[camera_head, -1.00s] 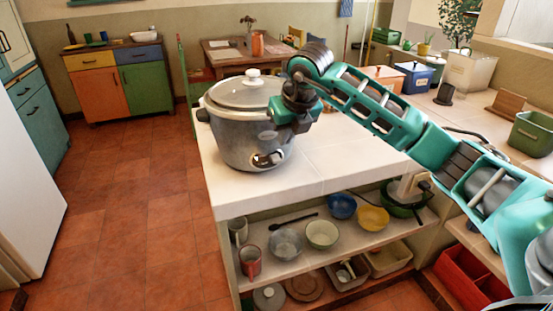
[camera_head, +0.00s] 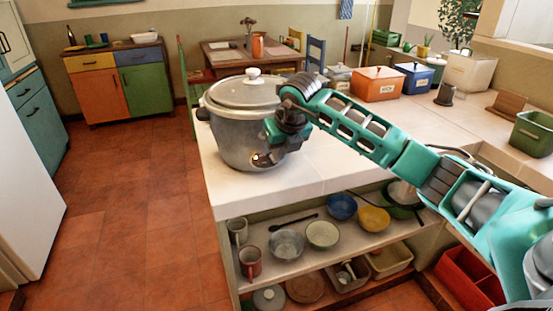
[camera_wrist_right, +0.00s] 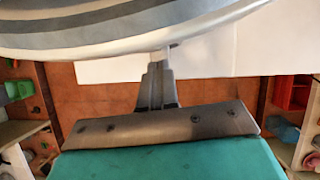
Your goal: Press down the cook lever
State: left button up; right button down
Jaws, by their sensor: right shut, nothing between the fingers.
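The grey rice cooker (camera_head: 233,135) with a lidded top (camera_head: 245,92) stands on the white counter. Its control panel (camera_head: 257,160) is low on the front, with a small orange glow. The cook lever cannot be made out clearly, being tiny and partly behind my gripper. My right gripper (camera_head: 272,155) is shut and empty, low at the cooker's front right, just over the panel area. In the right wrist view the shut fingers (camera_wrist_right: 160,62) reach to the cooker's curved edge (camera_wrist_right: 150,32); contact cannot be told. My left gripper is not in view.
The white counter (camera_head: 325,165) is clear to the cooker's right, beneath my right arm. Below it, a shelf holds bowls (camera_head: 322,234) and mugs (camera_head: 250,262). Open floor lies left.

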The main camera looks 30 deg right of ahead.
notch_tip(320, 180, down, 2)
jog(key=shift+f+b, duration=0.1)
jog(key=shift+b, duration=0.8)
jog(key=shift+s, duration=0.15)
jog(key=s, duration=0.1)
jog(key=s+r+p, duration=0.1)
jog(key=shift+s+a+r, duration=0.1)
jog(key=shift+s+a, duration=0.15)
jog(key=shift+s, duration=0.1)
jog(key=d+v, duration=0.1)
jog(key=v, duration=1.2)
jog(key=shift+a, duration=0.4)
